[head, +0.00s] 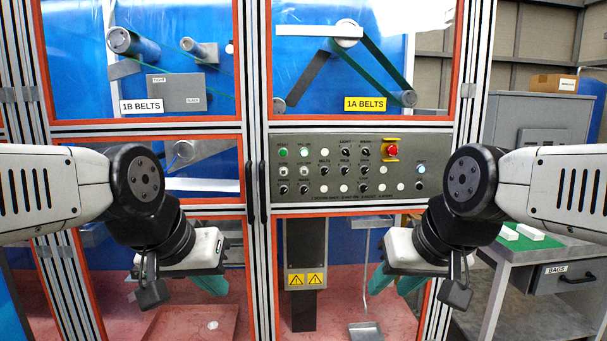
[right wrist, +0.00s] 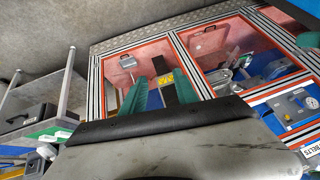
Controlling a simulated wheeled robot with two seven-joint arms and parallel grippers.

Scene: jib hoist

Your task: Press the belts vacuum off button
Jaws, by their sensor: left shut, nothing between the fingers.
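The grey control panel (head: 435,148) is in the middle of the head view, with rows of buttons and black knobs. It has a green button (head: 283,152) at top left, several white buttons, a red mushroom button (head: 392,150) on yellow and a pale lit button (head: 421,169) at right. The small labels are mostly too small to read, so I cannot tell which button is belts vacuum off. My left gripper (head: 211,284) is shut and empty, below and left of the panel. My right gripper (head: 410,283) is below the panel's right side; its teal fingers stand apart and empty in the right wrist view (right wrist: 160,90).
Orange-edged clear doors in aluminium frames surround the panel, with belts behind them marked 1B BELTS (head: 142,106) and 1A BELTS (head: 366,104). Black door handles (head: 258,190) stand left of the panel.

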